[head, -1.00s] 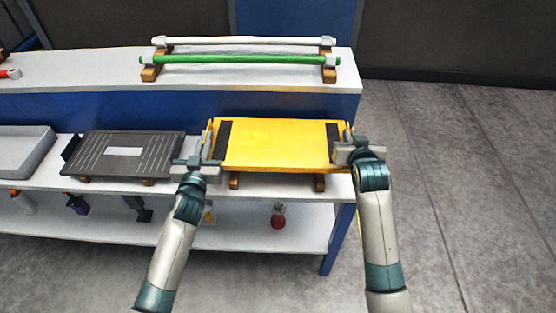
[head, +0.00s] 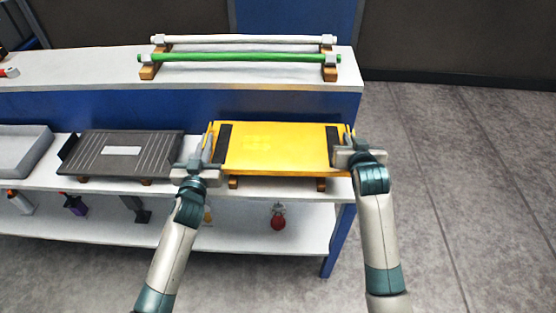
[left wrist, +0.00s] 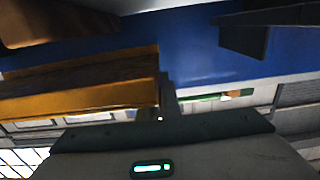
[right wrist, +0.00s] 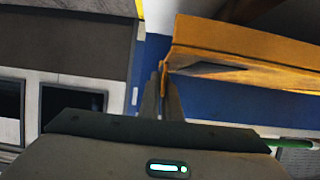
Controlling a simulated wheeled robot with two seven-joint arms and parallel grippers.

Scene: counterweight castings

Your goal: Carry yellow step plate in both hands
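The yellow step plate (head: 278,148), with a dark strip near each end, is level over two small wooden blocks on the bench. I cannot tell whether a thin gap separates it from them. My left gripper (head: 206,150) is at its left end; in the left wrist view the fingers (left wrist: 167,95) meet the end of the plate (left wrist: 80,98) and look closed on it, partly hidden. My right gripper (head: 347,146) is at the right end; in the right wrist view its fingers (right wrist: 162,90) are closed on the edge of the plate (right wrist: 245,62).
A dark ribbed plate (head: 125,154) lies just left on the bench, with a grey tray (head: 20,150) beyond. Behind, a raised shelf (head: 100,72) holds a green rod (head: 240,58) and a white rod (head: 245,40). A lower shelf holds small items. Open floor (head: 460,190) lies right.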

